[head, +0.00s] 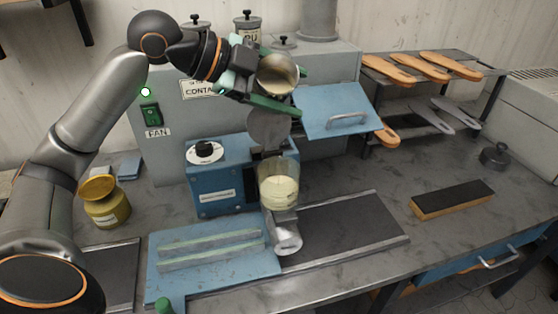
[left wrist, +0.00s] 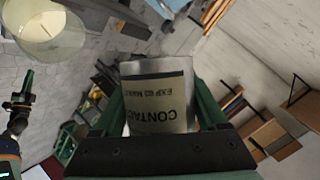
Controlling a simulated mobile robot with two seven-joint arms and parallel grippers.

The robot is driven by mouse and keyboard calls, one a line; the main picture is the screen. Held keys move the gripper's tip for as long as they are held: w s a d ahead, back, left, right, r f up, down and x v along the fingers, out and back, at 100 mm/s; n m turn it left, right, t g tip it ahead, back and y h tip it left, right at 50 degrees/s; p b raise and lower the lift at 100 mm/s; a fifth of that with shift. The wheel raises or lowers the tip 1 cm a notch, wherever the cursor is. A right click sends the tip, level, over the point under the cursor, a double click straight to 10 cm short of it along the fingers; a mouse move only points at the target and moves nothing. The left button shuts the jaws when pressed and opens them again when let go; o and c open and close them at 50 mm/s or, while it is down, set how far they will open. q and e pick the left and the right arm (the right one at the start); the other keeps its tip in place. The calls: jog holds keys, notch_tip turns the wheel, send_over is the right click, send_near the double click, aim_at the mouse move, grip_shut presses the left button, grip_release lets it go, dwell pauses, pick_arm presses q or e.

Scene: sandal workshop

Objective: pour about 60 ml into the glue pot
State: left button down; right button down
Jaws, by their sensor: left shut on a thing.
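My left gripper (head: 270,85) is shut on a metal can (head: 277,76) high above the bench. The can's open mouth faces the head camera and its inside looks tan. In the left wrist view the can (left wrist: 160,95) sits between the fingers, its CONTACT label upside down. The glue pot (head: 279,190) is a clear cup part-filled with cream liquid, below the can at the front of a blue machine. The pot (left wrist: 45,30) also shows at the top left of the wrist view. I see no stream between them. What looks like my right gripper (left wrist: 20,105) shows at the left edge there.
A grey disc (head: 268,128) stands upright between can and pot. A blue flap (head: 335,110) with a handle is at the right. A yellow-lidded jar (head: 106,202) stands at the left, and a brush-like block (head: 452,200) lies at the right. A rack (head: 430,90) holds several soles.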

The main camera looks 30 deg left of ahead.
aim_at(283, 76)
dwell(0.9)
pick_arm(q)
jog(key=shift+w+a+f+n+p, duration=0.1)
jog(key=shift+n+p, duration=0.2)
jog(key=shift+n, duration=0.1)
jog(key=shift+w+a+g+h+p, duration=0.1)
jog(key=shift+g+h+p, duration=0.25)
jog(key=shift+g+h, duration=0.05)
jog(key=shift+w+a+r+n+h+p, duration=0.45)
jog(key=shift+a+r+n+p, duration=0.2)
jog(key=shift+p, duration=0.5)
jog(key=shift+w+a+f+n+g+b, duration=0.15)
jog(key=shift+w+n+g+b, duration=0.1)
jog(key=shift+g+b, duration=0.15)
jog(key=shift+w+a+r+h, duration=0.15)
jog(key=shift+w+r+h, duration=0.05)
jog(key=shift+h, duration=0.05)
jog(key=shift+w+a+f+n+g+h, duration=0.3)
jog(key=shift+w+a+f+n+h, duration=0.15)
jog(key=shift+n, duration=0.35)
jog(key=shift+w+a+r+n+g+h, duration=0.3)
jog(key=shift+w+a+r+n+h, duration=0.2)
jog(key=shift+n, duration=0.2)
jog(key=shift+a, duration=0.1)
